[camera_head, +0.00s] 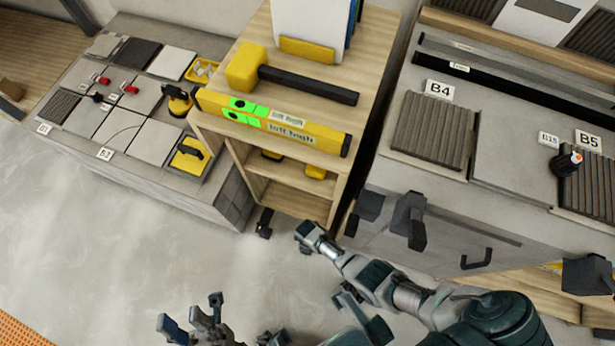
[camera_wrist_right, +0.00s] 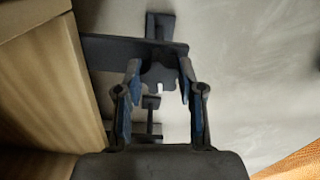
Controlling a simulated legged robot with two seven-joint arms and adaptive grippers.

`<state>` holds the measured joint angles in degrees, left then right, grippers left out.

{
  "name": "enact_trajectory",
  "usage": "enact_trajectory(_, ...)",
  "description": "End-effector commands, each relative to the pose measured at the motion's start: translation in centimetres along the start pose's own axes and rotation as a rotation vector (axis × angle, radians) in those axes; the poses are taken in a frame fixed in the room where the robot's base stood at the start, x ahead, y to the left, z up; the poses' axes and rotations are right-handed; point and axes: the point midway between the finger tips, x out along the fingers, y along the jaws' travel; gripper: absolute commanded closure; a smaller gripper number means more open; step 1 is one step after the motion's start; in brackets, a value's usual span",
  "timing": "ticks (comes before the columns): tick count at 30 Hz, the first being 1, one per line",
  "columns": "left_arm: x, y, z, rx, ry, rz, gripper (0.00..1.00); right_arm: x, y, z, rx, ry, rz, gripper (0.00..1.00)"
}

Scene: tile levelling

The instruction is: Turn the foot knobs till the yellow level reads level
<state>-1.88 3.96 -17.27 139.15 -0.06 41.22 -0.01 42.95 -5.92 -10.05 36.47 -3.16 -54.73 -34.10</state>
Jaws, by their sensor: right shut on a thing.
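The yellow level (camera_head: 315,136) lies across the front edge of the wooden shelf unit (camera_head: 295,200). It has two bright green windows at its left half, each with a dark spot toward its left end; its small labels are hard to read. A dark foot knob (camera_head: 265,222) shows by the floor at the unit's lower front corner. In the wrist view my right gripper (camera_wrist_right: 160,75) is shut on a dark foot knob beside the wooden side; the contact is partly hidden. My left gripper (camera_head: 192,318) is open and empty above the floor at the lower edge.
A yellow mallet (camera_head: 243,67) with a black handle lies on the unit's top. A tile bench (camera_head: 224,195) stands at left, and a grey counter (camera_head: 425,180) with tile samples at right. The floor (camera_head: 90,235) at front left is clear up to an orange mat (camera_head: 22,332).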

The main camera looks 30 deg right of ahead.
Motion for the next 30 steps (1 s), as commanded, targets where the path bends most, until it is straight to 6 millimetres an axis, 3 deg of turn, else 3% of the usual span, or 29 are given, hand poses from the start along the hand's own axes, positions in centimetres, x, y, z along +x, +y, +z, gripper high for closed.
enact_trajectory(18, -0.07, -0.03, -0.06, 0.001, -0.001, 0.000, 0.60, -0.04, 0.11, -0.22, 0.059, 0.006, 0.003, 0.97)
enact_trajectory(19, -0.04, -0.03, -0.08, 0.001, 0.000, 0.000, 0.60, -0.04, 0.12, -0.22, 0.059, 0.006, 0.003, 0.59)
enact_trajectory(22, 0.06, -0.03, -0.15, 0.001, 0.004, 0.001, 0.60, -0.04, 0.10, -0.19, 0.059, 0.005, 0.002, 0.37)
enact_trajectory(30, 0.20, -0.04, -0.29, 0.001, 0.010, 0.002, 0.60, -0.02, 0.05, -0.08, 0.058, 0.003, 0.001, 0.37)
